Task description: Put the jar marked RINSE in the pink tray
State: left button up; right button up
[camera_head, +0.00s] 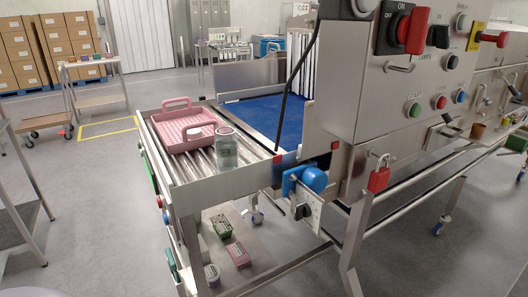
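The pink tray (172,134) has raised handles and sits on the metal roller section left of the machine. A clear grey-green jar (226,150) stands upright on the rollers just right of the tray, outside it. Any marking on this jar is too small to read. A small round whitish thing (194,132) shows by the tray's near handle; I cannot tell what it is. Another small round container (212,274) stands on the low shelf below, its marking unreadable. Neither of my grippers is in view.
A blue belt (272,118) runs behind the rollers into the machine. The control panel (415,75) with a red padlock (379,175) fills the right. A green box (221,227) and a pink box (238,254) lie on the low shelf. Bare rollers (190,168) lie in front of the tray.

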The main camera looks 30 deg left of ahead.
aim_at(183, 122)
jog(key=k+j+z, duration=0.1)
jog(key=j+z, duration=0.25)
jog(key=k+j+z, duration=0.1)
jog(key=j+z, duration=0.2)
jog(key=k+j+z, duration=0.15)
jog(key=j, duration=0.2)
jog(key=k+j+z, duration=0.2)
jog(key=k+j, duration=0.05)
jog(key=j, duration=0.05)
